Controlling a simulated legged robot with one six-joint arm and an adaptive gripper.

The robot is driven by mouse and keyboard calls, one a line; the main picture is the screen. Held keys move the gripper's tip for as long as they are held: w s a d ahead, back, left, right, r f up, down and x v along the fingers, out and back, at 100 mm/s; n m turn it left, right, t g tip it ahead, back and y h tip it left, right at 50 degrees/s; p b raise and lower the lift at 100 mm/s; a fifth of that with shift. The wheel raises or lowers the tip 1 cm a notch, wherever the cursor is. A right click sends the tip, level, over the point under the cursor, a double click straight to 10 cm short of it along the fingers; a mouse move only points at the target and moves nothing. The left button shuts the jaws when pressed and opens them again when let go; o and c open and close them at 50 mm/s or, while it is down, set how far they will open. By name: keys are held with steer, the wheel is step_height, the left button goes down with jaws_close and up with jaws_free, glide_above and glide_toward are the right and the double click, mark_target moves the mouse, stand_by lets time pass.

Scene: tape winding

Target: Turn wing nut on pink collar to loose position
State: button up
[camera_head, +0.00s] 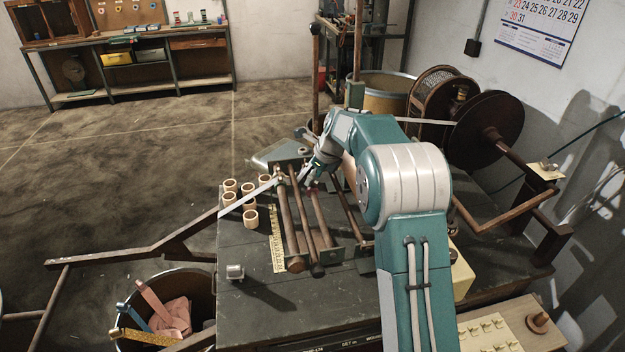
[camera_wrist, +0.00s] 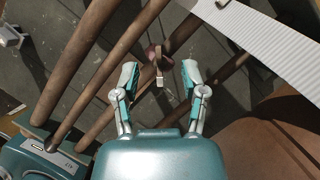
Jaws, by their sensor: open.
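The small dark-pink collar (camera_wrist: 153,53) sits on a brown rod in the wrist view, just beyond the fingertips and near the middle between them. A pale wing nut (camera_wrist: 159,78) sticks out from the collar toward my gripper (camera_wrist: 160,72). The two fingers stand apart on either side of the wing nut, with clear gaps, and nothing is held. In the head view my gripper (camera_head: 310,180) is over the far part of the roller frame, and a small pink patch of the collar (camera_head: 314,187) shows by it; the wing nut cannot be made out there.
Brown rollers (camera_head: 305,225) lie close around the collar. A white strip (camera_wrist: 270,45) crosses the upper right of the wrist view. Several cardboard cores (camera_head: 250,217) stand left of the frame on the dark table (camera_head: 290,315). A large reel (camera_head: 487,130) stands at right.

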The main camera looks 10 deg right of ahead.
steer(key=v, duration=1)
steer(key=shift+r, duration=0.25)
steer(key=shift+c, duration=1)
steer(key=x, duration=1.2)
steer(key=shift+w+a+r, duration=0.1)
steer(key=shift+w+a, duration=0.2)
jaws_close()
